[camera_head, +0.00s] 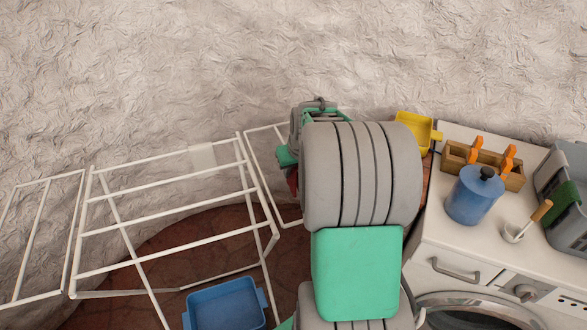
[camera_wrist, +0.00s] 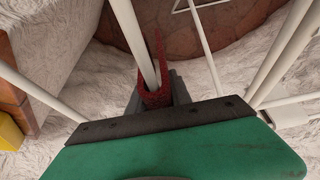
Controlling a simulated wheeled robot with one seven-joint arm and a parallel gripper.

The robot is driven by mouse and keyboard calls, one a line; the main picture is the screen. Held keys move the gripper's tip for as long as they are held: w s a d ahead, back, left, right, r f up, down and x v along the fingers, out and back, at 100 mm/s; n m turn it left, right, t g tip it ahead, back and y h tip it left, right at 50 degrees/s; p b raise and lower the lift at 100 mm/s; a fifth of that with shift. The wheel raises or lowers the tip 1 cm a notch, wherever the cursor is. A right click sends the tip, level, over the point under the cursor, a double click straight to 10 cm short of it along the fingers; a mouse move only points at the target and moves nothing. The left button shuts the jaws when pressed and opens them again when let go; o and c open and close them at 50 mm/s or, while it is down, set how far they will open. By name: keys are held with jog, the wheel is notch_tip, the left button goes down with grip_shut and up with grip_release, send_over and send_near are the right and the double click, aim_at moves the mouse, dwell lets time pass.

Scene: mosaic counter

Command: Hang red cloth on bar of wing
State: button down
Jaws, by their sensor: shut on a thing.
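The red cloth (camera_wrist: 161,58) is narrow and folded in the wrist view, with its lower end between my gripper's dark fingers. My gripper (camera_wrist: 156,101) is shut on it. A white bar (camera_wrist: 133,38) runs down to the cloth, and the cloth shows on both sides of its end; I cannot tell whether the cloth rests on it. In the head view only a sliver of red cloth (camera_head: 293,181) shows beside my arm, which hides most of my gripper. The white drying rack (camera_head: 170,180) has its right wing (camera_head: 265,128) beside and partly behind my arm.
A blue basin (camera_head: 226,305) is on the floor under the rack.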

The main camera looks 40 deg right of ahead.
jog(key=c, duration=1.1)
grip_release()
jog(key=shift+r, duration=0.1)
